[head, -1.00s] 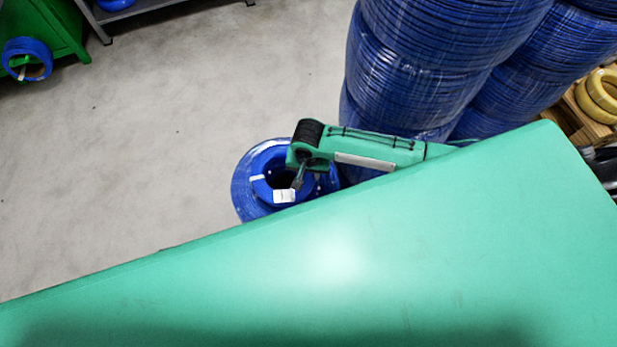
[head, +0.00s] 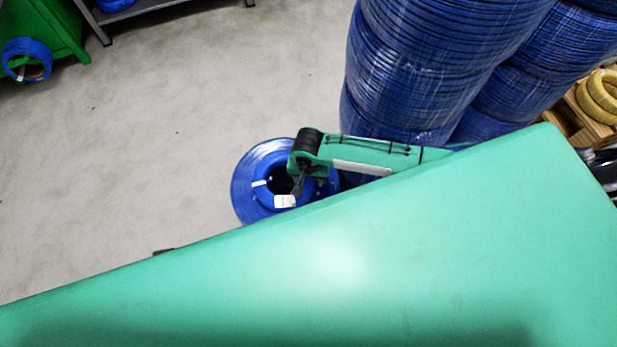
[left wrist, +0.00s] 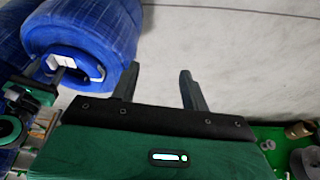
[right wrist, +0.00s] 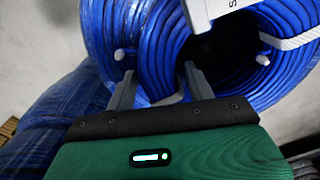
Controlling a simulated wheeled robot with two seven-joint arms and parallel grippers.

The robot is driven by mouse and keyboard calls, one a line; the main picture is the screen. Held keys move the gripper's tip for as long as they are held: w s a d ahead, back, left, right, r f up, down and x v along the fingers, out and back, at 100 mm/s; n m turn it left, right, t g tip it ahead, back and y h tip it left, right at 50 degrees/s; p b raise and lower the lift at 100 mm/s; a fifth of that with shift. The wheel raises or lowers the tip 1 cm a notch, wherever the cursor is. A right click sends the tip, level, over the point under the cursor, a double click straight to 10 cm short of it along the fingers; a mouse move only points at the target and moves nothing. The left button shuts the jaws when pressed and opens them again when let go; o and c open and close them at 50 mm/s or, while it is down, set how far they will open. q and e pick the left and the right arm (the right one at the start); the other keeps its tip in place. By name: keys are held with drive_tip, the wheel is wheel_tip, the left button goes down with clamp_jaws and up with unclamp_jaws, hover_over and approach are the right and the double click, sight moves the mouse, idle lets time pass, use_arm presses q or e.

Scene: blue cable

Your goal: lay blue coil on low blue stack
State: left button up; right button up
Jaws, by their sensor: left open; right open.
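The blue coil (head: 261,197), with white ties and a white label, lies on the low blue stack (head: 242,184), its hole facing up. My right gripper (head: 297,190) is over the coil's hole. In the right wrist view its fingers (right wrist: 160,88) are open, one on each side of the coil's wall (right wrist: 155,50). Whether they touch it, I cannot tell. My left gripper (left wrist: 158,82) is open and empty in the left wrist view, apart from the coil (left wrist: 60,54) and stack at upper left. My own green body hides part of the stack in the head view.
Tall blue cable stacks (head: 420,70) stand close behind my right arm. Yellow coils (head: 598,95) lie on a wooden pallet at right. The floor (head: 180,130) left of the low stack is clear.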

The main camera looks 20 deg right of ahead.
drive_tip(key=shift+r, duration=0.1)
drive_tip(key=shift+r, duration=0.5)
wheel_tip(320, 180, up, 11)
drive_tip(key=p, duration=0.3)
drive_tip(key=s+a+n+t+y, duration=0.1)
drive_tip(key=s+a+n+y, duration=0.2)
drive_tip(key=s+a+n, duration=0.15)
use_arm(q)
drive_tip(key=shift+g, duration=0.4)
drive_tip(key=x, duration=0.5)
drive_tip(key=shift+s+f, duration=0.3)
drive_tip(key=shift+f, duration=0.15)
use_arm(e)
drive_tip(key=s+d+f+n+t+h, duration=0.2)
drive_tip(key=s+d+f+n, duration=0.1)
drive_tip(key=s+d, duration=0.7)
drive_tip(key=shift+s+d, duration=0.35)
drive_tip(key=shift+d, duration=0.05)
drive_tip(key=shift+f, duration=0.15)
